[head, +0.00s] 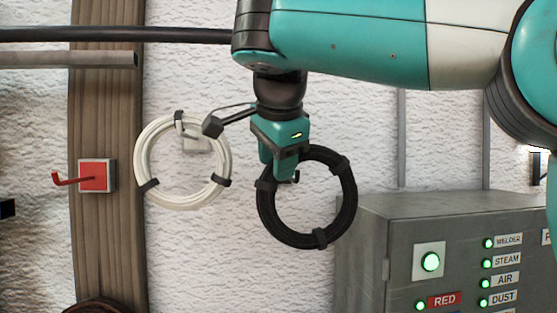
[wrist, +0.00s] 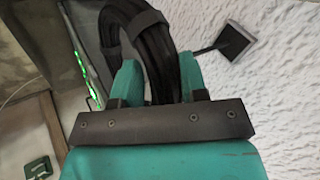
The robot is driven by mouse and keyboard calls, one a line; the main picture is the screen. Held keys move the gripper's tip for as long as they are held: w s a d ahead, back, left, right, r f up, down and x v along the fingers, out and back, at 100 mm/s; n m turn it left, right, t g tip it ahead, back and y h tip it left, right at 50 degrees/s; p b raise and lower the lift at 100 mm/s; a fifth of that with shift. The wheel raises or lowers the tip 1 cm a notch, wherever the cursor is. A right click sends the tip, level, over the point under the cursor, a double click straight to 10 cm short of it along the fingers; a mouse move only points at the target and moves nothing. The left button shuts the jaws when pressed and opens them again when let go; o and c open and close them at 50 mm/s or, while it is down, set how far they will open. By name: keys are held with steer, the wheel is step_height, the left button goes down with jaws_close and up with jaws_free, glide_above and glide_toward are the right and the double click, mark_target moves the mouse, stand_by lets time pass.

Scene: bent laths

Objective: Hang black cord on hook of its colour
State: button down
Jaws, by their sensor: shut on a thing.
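The black cord (head: 350,200) is a round coil with dark bands. My gripper (head: 280,172) is shut on its upper left rim, and the coil hangs below, in front of the white wall. In the wrist view the black cord (wrist: 152,45) runs between the teal fingers of my gripper (wrist: 158,80). A black hook with a square plate (wrist: 233,41) stands on the wall to the right of the cord there, its peg pointing toward the cord with a small gap in the picture. In the head view I cannot make this hook out clearly.
A white cord coil (head: 140,165) hangs on the wall just left of my gripper, by a pale plate (head: 197,144). A red hook (head: 97,176) on the wooden post is empty. A grey control box (head: 375,225) with green lights stands at lower right.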

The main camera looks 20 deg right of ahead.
steer(key=w+d+f+b, duration=0.1)
steer(key=w+f, duration=0.1)
steer(key=w, duration=0.4)
steer(key=shift+w+d+f, duration=0.2)
steer(key=shift+w+f, duration=0.1)
steer(key=shift+f, duration=0.05)
stand_by(0.5)
steer(key=shift+f+b, duration=0.2)
steer(key=shift+b, duration=0.1)
stand_by(0.4)
